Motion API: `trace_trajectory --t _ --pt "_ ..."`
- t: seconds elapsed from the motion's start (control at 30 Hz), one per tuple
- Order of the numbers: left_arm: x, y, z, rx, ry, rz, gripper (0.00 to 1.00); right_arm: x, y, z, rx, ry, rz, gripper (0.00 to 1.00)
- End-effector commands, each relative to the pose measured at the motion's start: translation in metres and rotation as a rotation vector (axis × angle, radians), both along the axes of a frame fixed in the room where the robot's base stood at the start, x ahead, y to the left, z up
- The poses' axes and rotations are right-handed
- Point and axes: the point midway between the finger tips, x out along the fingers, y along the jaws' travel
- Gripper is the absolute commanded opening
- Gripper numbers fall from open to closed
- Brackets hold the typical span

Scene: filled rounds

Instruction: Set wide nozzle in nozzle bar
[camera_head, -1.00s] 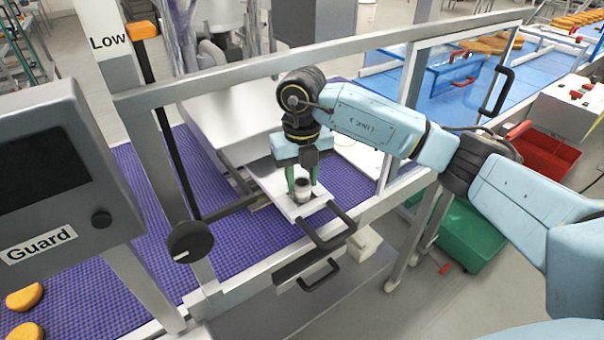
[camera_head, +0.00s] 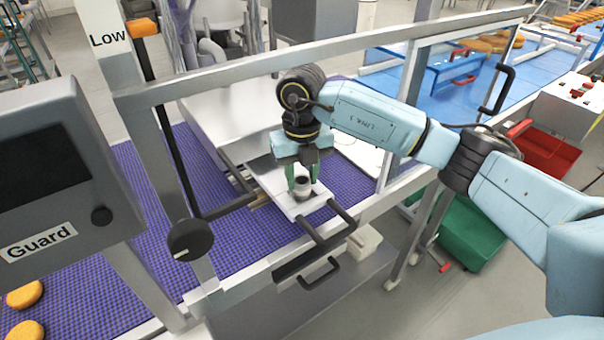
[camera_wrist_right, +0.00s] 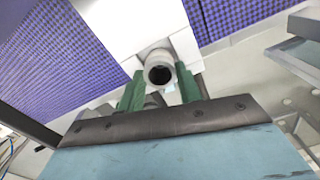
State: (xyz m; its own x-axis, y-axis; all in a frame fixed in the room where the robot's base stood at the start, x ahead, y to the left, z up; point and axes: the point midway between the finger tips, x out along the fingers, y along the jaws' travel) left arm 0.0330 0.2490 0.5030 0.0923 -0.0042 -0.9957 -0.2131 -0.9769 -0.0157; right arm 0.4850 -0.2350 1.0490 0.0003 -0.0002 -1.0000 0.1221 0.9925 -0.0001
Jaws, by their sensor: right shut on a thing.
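The wide nozzle (camera_head: 302,187) is a short grey metal tube with a dark open top, and it stands about upright. My right gripper (camera_head: 302,180) has its green fingers shut on it. In the right wrist view the nozzle (camera_wrist_right: 160,70) sits between the green fingers of my gripper (camera_wrist_right: 157,88), its round mouth facing the camera. The nozzle bar (camera_head: 322,206) is a pale plate with dark handles reaching over the belt. The nozzle is over or at the bar's near part; I cannot tell how deep it sits. My left gripper is not in view.
A grey metal guard frame (camera_head: 330,58) stands around the purple belt (camera_head: 200,260), with a post and knob (camera_head: 190,240) to the left. A grey Guard panel (camera_head: 60,170) is at far left. A green bin (camera_head: 462,235) and a red bin (camera_head: 548,155) stand at right.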

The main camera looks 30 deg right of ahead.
Motion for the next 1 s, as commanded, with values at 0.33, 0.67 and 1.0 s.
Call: trace_trajectory --t 0.33,0.67,1.0 --pt "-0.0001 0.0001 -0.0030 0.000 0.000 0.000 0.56 0.0001 -0.0001 -0.0042 0.000 0.000 0.000 0.11" --pt "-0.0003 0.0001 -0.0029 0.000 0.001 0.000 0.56 0.0001 -0.0001 -0.0043 0.000 0.000 0.000 0.60" --pt "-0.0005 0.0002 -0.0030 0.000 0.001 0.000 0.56 0.0000 -0.0001 -0.0045 0.000 0.000 0.000 0.82"
